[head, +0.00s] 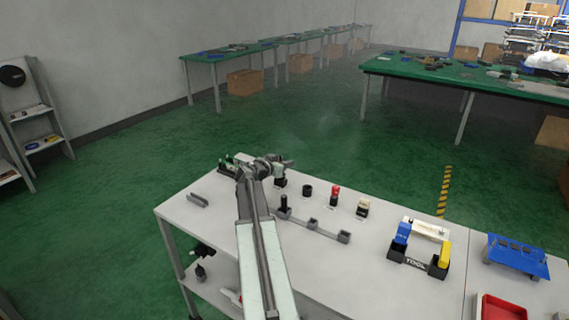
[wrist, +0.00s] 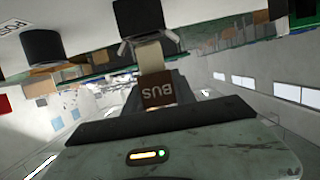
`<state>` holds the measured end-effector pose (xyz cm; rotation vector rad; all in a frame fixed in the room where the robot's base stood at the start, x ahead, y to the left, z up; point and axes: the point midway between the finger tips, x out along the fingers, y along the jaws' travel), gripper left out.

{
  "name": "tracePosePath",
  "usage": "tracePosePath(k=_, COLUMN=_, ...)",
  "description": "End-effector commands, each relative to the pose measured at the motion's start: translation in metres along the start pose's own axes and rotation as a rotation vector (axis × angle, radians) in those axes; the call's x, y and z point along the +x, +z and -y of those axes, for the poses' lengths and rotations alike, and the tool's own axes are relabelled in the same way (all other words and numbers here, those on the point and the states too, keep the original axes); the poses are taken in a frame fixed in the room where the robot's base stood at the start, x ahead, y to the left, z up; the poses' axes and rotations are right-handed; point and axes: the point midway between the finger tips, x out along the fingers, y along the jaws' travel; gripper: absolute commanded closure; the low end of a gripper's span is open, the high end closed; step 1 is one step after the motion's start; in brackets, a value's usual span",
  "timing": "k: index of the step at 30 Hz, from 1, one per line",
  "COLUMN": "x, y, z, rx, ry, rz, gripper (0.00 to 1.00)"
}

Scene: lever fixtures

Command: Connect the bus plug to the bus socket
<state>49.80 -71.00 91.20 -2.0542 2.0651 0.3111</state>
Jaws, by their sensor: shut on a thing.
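My gripper (head: 284,165) is over the far left part of the table in the head view, shut. In the wrist view a brown block marked BUS (wrist: 158,90), the bus plug, stands right in front of my gripper's dark body, and its pale part runs toward a black block (wrist: 138,16). This black block looks like the bus socket; its label does not show. The plug's pale end meets or overlaps the black block in the picture; I cannot tell whether it is seated. In the head view a dark block (head: 280,182) sits just below my gripper.
A black round post (head: 307,190), a red-topped piece (head: 336,195) and a pale-topped piece (head: 362,208) stand to the right. A grey bar fixture (head: 318,228) lies nearer. A black tool holder (head: 412,262), a blue rack (head: 517,255) and a red tray (head: 502,308) are farther right.

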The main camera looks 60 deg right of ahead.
Motion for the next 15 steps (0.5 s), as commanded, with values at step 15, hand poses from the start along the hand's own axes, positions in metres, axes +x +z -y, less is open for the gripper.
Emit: tracePosePath(k=15, x=0.004, y=0.013, z=0.0, rx=0.0, ry=0.0, rz=0.0, gripper=1.0)
